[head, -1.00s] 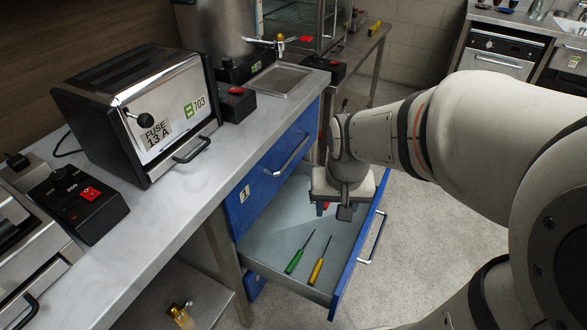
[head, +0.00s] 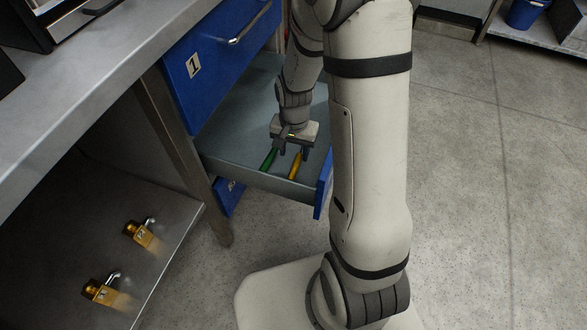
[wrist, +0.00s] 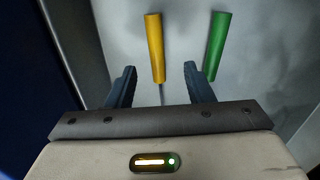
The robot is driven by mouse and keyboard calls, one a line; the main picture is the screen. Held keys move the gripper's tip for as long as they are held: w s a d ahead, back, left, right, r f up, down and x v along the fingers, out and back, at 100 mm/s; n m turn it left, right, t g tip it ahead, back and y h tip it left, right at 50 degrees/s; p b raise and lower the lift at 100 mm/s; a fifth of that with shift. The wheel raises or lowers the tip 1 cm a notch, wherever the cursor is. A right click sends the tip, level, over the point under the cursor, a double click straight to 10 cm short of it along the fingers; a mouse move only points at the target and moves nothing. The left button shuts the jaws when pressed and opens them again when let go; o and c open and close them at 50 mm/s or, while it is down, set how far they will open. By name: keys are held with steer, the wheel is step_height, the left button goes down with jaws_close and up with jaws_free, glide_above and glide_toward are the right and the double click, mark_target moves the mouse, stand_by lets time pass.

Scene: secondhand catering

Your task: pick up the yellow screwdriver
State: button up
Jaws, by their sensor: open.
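The yellow screwdriver (head: 296,165) lies in the open drawer (head: 235,165), its handle toward the drawer's front end. In the wrist view the yellow screwdriver (wrist: 154,48) has its handle beyond the fingertips, and its thin shaft runs back between the fingers. My gripper (head: 291,148) is open inside the drawer, above the screwdrivers. In the wrist view my gripper (wrist: 161,72) has one finger on each side of the yellow screwdriver's line, apart from it. The green screwdriver (head: 269,159) lies beside it; in the wrist view the green screwdriver (wrist: 217,46) is just right of the right finger.
The drawer's blue front (head: 323,185) is close to my arm. A closed blue drawer (head: 215,50) marked 1 is above. The steel worktop (head: 90,85) overhangs at left. Two brass padlocks (head: 140,233) (head: 98,291) lie on a lower shelf.

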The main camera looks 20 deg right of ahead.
mark_target(295, 163)
steer(key=f+b, duration=0.2)
steer(key=f, duration=0.3)
steer(key=shift+d+f+b, duration=0.2)
steer(key=shift+b, duration=0.2)
steer(key=shift+r, duration=0.1)
jaws_close()
